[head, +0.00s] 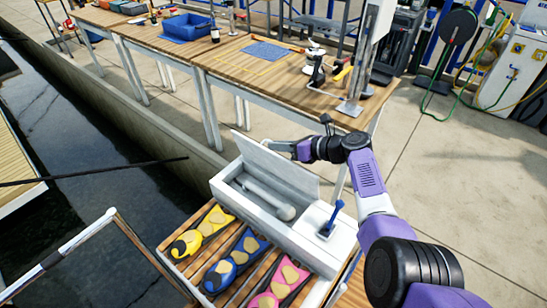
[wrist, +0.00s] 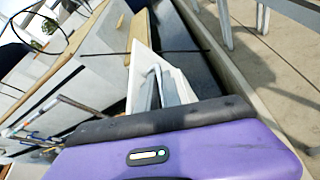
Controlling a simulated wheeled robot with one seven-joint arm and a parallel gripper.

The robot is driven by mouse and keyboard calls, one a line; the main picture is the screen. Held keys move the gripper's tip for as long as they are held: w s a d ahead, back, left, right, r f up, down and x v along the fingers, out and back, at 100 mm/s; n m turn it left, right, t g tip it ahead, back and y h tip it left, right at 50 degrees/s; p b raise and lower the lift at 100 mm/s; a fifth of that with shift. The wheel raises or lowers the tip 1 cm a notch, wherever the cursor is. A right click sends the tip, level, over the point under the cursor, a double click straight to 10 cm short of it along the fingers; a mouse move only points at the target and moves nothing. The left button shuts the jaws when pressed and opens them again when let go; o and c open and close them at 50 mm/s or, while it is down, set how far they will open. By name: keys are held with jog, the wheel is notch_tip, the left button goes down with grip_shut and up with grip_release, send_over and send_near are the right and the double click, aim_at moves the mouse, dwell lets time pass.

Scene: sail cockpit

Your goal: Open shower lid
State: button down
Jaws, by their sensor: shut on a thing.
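The shower lid (head: 275,165) is a white panel. It stands raised and tilted at the back edge of the white shower box (head: 305,243), whose compartment is open. A pale shower handset (head: 270,200) lies inside. My gripper (head: 283,146) is at the lid's upper edge and shut on it; the fingertips are small and partly hidden. In the wrist view, a white panel edge that looks like the lid (wrist: 141,75) shows beyond my purple wrist housing, which hides the fingers.
A blue lever (head: 331,217) stands on the box's right part. Yellow (head: 200,238), blue (head: 235,262) and pink (head: 283,284) fins lie on a slatted wooden seat. A long wooden workbench (head: 222,62) with tools stands behind. Dark water lies at left.

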jog(key=shift+w+d+f+m+g+y+b, duration=0.35)
jog(key=shift+w+d+m+b, duration=0.3)
jog(key=shift+b, duration=0.75)
jog(key=shift+a, duration=0.1)
jog(key=c, duration=1.8)
grip_release()
jog(key=shift+w+r, duration=0.1)
jog(key=p+v, duration=0.3)
jog(key=v, duration=0.5)
jog(key=shift+p, duration=0.35)
